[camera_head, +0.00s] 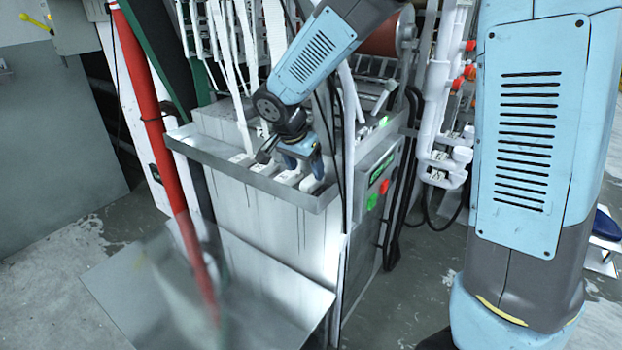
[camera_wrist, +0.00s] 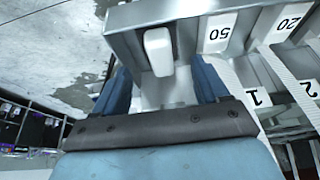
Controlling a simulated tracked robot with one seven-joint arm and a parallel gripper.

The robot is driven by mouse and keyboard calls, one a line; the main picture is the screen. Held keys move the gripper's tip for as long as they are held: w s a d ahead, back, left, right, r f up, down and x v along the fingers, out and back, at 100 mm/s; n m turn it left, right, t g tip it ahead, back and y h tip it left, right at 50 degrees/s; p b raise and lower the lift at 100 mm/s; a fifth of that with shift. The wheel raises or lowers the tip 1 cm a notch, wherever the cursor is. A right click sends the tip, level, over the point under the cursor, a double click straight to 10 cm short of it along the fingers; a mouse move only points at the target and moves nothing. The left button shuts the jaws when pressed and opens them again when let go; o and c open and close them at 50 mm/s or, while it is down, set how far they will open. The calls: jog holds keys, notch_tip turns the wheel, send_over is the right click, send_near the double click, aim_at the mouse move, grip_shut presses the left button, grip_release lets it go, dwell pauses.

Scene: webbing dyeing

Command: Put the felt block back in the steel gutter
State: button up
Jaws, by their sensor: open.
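The steel gutter (camera_head: 240,174) runs along the front top edge of the grey machine, and its wall (camera_wrist: 205,14) crosses the top of the wrist view. A white, rounded block (camera_wrist: 158,50), which looks like the felt block, sits close against the inner side of that wall. In the head view a white piece (camera_head: 311,184) that may be the same block shows near the gutter's right end. My gripper (camera_wrist: 160,80) is open, its blue fingers on either side below the block, with a visible gap to each. In the head view my gripper (camera_head: 302,158) points down over the gutter.
White number tags (camera_wrist: 219,32) and white webbing straps lie just right of my gripper. More straps (camera_head: 232,60) hang behind the arm. A red pole (camera_head: 158,130) stands left of the machine, and a control box with green and red buttons (camera_head: 371,201) is at right.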

jog(key=v, duration=0.4)
jog(key=shift+s+r, duration=0.15)
jog(key=shift+r, duration=0.2)
jog(key=s+d+r+n+t+y, duration=0.1)
jog(key=s+d+r+n, duration=0.2)
jog(key=s+d, duration=0.8)
jog(key=s+d+r+n+t+y, duration=0.1)
jog(key=s+d+r+n, duration=0.3)
jog(key=s+d, duration=0.6)
notch_tip(320, 180, up, 2)
jog(key=shift+s+d+r+n+y, duration=0.2)
jog(key=shift+s+d+n+y, duration=0.1)
jog(key=shift+s+d, duration=0.1)
